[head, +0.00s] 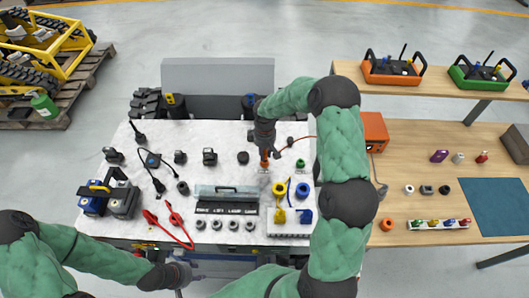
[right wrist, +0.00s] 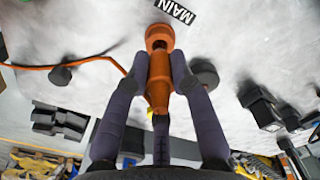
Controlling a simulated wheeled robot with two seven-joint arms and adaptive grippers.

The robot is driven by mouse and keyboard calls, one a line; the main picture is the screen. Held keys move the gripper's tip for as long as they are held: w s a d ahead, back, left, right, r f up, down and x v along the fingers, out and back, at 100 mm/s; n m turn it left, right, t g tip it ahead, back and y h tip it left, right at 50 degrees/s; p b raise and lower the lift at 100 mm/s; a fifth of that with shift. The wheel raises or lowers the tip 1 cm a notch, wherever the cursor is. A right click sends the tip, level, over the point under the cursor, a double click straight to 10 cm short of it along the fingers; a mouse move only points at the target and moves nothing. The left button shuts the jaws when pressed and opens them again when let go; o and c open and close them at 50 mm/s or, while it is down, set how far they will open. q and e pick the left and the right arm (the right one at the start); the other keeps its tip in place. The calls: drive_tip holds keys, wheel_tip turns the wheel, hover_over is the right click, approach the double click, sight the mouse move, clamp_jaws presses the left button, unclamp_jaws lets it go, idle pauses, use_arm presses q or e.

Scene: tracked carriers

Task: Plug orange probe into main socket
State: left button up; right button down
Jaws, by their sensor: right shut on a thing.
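The orange probe (right wrist: 158,82) is between the fingers of my right gripper (right wrist: 160,75), which is shut on it. In the head view this gripper (head: 265,146) points down over the white worktop, with orange (head: 264,160) showing below it. In the right wrist view an orange round socket (right wrist: 160,33) with a dark opening lies beside a black MAIN label (right wrist: 175,10). The probe's far end is at or over this opening; I cannot tell whether it is inside. My left gripper (head: 188,273) is low at the table's front edge; its fingers are unclear.
An orange cable (head: 300,141) runs right toward an orange box (head: 373,131). A dark round knob (right wrist: 205,72) is close beside the right fingers. A green ring (head: 300,163), a grey case (head: 228,191) and red clamps (head: 174,217) share the worktop (head: 222,160).

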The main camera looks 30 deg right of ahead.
drive_tip(key=shift+f+b, duration=1)
drive_tip(key=shift+f, duration=0.35)
idle(1.4)
drive_tip(key=c, duration=1)
unclamp_jaws()
